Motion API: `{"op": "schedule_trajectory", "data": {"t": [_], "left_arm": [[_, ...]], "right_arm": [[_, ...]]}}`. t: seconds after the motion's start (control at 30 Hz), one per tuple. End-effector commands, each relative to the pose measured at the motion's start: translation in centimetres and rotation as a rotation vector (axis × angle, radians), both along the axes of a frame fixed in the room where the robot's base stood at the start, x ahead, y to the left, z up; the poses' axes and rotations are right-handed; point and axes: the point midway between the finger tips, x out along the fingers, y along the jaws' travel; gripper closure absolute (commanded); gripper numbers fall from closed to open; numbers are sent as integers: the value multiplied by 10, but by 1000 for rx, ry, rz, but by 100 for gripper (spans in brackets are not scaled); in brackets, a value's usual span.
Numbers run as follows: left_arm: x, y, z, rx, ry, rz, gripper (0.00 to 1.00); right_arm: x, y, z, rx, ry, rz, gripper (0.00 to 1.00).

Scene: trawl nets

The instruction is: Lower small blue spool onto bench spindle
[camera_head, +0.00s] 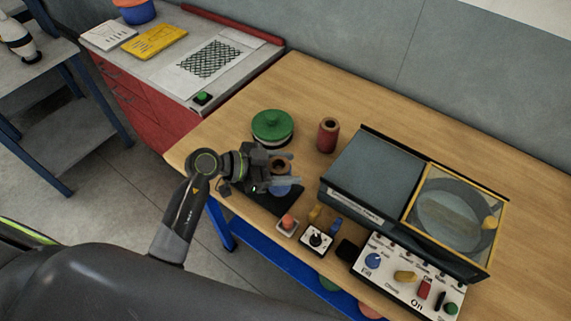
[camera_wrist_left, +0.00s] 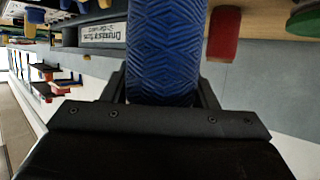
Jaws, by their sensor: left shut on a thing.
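My left gripper (camera_head: 282,174) is over the front left of the wooden bench, shut on the small blue spool (camera_head: 284,189). The spool's brown ring-shaped top (camera_head: 281,162) shows above the fingers. In the left wrist view the blue wound side of the spool (camera_wrist_left: 165,50) fills the space between the fingers. A dark flat base (camera_head: 287,204) lies under the spool and gripper. No spindle post can be made out there, and I cannot tell whether the spool touches the base. My right gripper is not in view.
A green spool (camera_head: 272,125) and a red spool (camera_head: 327,135) stand behind the gripper. A small orange-topped block (camera_head: 287,224) and a switch box (camera_head: 316,238) are in front. A large case (camera_head: 372,175) with a control panel (camera_head: 405,283) stands right. The bench's back is clear.

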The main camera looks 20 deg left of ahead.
Motion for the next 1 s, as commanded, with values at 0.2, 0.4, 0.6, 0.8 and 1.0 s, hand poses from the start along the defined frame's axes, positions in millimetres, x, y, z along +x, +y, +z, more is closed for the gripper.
{"op": "schedule_trajectory", "data": {"t": [0.2,0.4,0.6,0.8,1.0], "left_arm": [[0,0,-8,0,-2,1,72],[0,0,-15,-1,-1,1,72],[0,0,-21,0,-2,1,72],[0,0,-22,0,-2,0,72],[0,0,-22,0,-2,1,42]], "right_arm": [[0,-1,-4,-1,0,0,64],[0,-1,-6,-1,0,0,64],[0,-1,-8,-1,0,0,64],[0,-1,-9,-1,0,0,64],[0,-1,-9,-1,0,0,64]]}}
